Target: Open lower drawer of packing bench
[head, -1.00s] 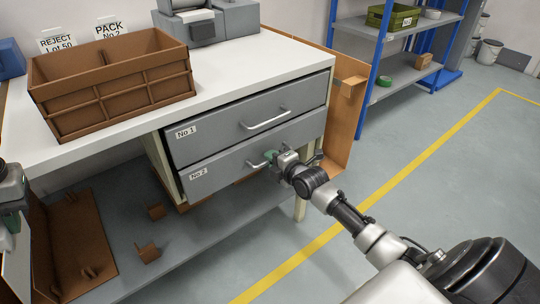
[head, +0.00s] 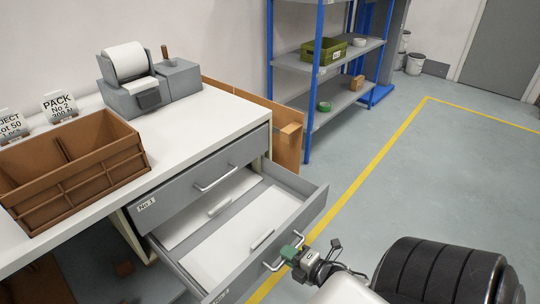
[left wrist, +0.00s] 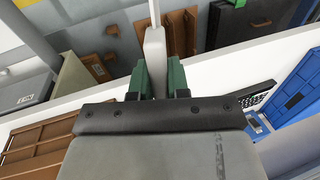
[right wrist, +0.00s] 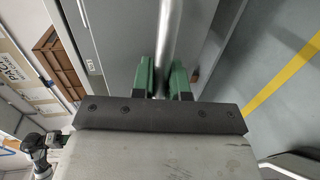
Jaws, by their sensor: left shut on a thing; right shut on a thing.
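The lower drawer (head: 311,211) of the packing bench is pulled well out, and its inside shows. My right gripper (head: 292,254) is shut on the drawer's bar handle (head: 272,265). In the right wrist view the metal handle (right wrist: 169,35) runs between the green fingers (right wrist: 167,80). The upper drawer (head: 215,180), labelled No 1, is shut. My left gripper is outside the head view. In the left wrist view its green fingers (left wrist: 157,80) are shut on a pale, narrow object (left wrist: 154,48), whose kind I cannot tell.
White flat pieces (head: 225,240) with small bars lie in the drawer. A brown divided crate (head: 75,165) and a grey printer (head: 145,80) stand on the white benchtop (head: 190,125). A blue-posted shelf (head: 335,100) stands behind. The floor (head: 450,180) at the right is clear.

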